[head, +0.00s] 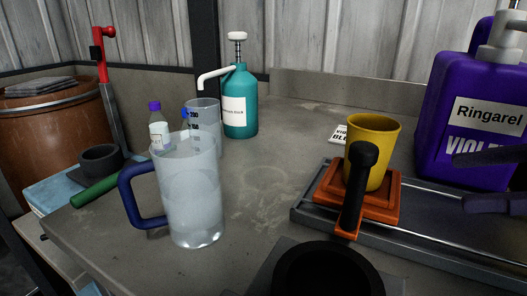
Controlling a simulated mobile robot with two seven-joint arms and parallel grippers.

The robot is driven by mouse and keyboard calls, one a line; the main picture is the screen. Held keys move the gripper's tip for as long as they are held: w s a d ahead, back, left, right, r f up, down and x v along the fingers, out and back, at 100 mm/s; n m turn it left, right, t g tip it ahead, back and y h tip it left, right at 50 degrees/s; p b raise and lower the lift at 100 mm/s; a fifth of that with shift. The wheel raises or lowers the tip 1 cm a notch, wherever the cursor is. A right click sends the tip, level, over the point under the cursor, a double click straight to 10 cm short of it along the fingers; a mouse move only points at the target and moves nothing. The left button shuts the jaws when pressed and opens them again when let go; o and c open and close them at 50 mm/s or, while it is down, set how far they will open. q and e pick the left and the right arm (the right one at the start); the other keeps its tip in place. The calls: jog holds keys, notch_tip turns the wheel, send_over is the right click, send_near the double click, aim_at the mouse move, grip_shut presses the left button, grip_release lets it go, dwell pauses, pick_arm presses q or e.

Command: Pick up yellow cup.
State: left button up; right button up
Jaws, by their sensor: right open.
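The yellow cup (383,139) stands upright on an orange square platform (376,206) right of the picture's middle. A black-knobbed lever (357,180) stands in front of the cup and hides part of its left side. My right gripper (460,182) comes in from the right edge, its two dark fingers apart with nothing between them. It is right of the cup and clear of it. My left gripper is not in view.
The platform is on a grey tray with metal rails (440,246). A purple jug (462,110) stands behind my right gripper. A clear blue-handled pitcher (191,195), a measuring beaker (204,118) and a teal pump bottle (239,105) stand left. A round black opening (328,272) is in front.

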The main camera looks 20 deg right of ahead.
aim_at(380, 157)
jog(key=w+a, duration=0.2)
jog(key=w, duration=0.1)
jog(key=w+a, duration=0.3)
jog(key=shift+w+a+r+p, duration=0.1)
jog(key=shift+w+p, duration=0.05)
jog(key=shift+p, duration=0.25)
jog(key=x, duration=0.3)
jog(key=shift+w+a+r, duration=0.1)
jog(key=shift+w+r, duration=0.1)
jog(key=shift+r, duration=0.05)
jog(key=shift+w+a+f+p, duration=0.3)
jog(key=shift+w+a+f, duration=0.05)
jog(key=shift+w+a, duration=0.05)
jog(key=c, duration=1.4)
